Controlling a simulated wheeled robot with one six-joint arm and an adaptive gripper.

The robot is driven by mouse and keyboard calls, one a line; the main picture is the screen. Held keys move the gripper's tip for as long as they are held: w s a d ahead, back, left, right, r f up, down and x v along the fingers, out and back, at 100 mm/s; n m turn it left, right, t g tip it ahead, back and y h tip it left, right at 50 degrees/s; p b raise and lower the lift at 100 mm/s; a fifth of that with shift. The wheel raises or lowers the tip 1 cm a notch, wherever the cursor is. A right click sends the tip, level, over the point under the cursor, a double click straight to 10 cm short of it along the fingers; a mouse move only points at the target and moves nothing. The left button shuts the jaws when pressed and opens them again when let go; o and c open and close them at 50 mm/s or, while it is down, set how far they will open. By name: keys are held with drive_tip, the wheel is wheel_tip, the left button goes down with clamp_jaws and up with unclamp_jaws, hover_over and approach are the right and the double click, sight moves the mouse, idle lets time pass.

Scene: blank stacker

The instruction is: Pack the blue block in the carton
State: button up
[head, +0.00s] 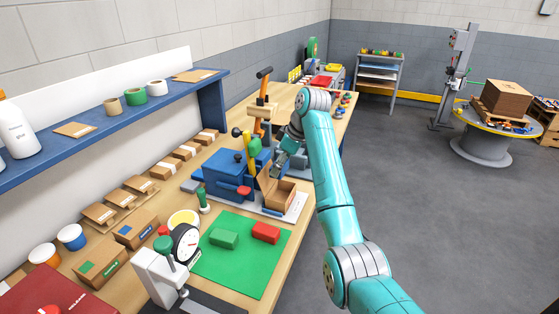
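The open brown carton (281,194) stands on a white plate on the bench, with one flap raised at its left. My gripper (281,159) is just above the carton, pointing down towards it. Its fingers are small and dark here, and I cannot tell whether they are open or shut or hold anything. A green block (224,238) and a red block (265,232) lie on the green mat (241,273). I cannot make out a separate blue block; it may be hidden by my gripper or the carton walls.
A blue machine (226,172) with levers stands directly left of the carton. A dial gauge (185,244) on a stand is at the mat's left edge. Several small closed boxes line the bench's back. A blue shelf (95,133) hangs above. Open floor lies to the right.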

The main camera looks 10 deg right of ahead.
drive_tip(key=shift+d+f, duration=0.1)
drive_tip(key=shift+f, duration=4.8)
drive_tip(key=o, duration=1.1)
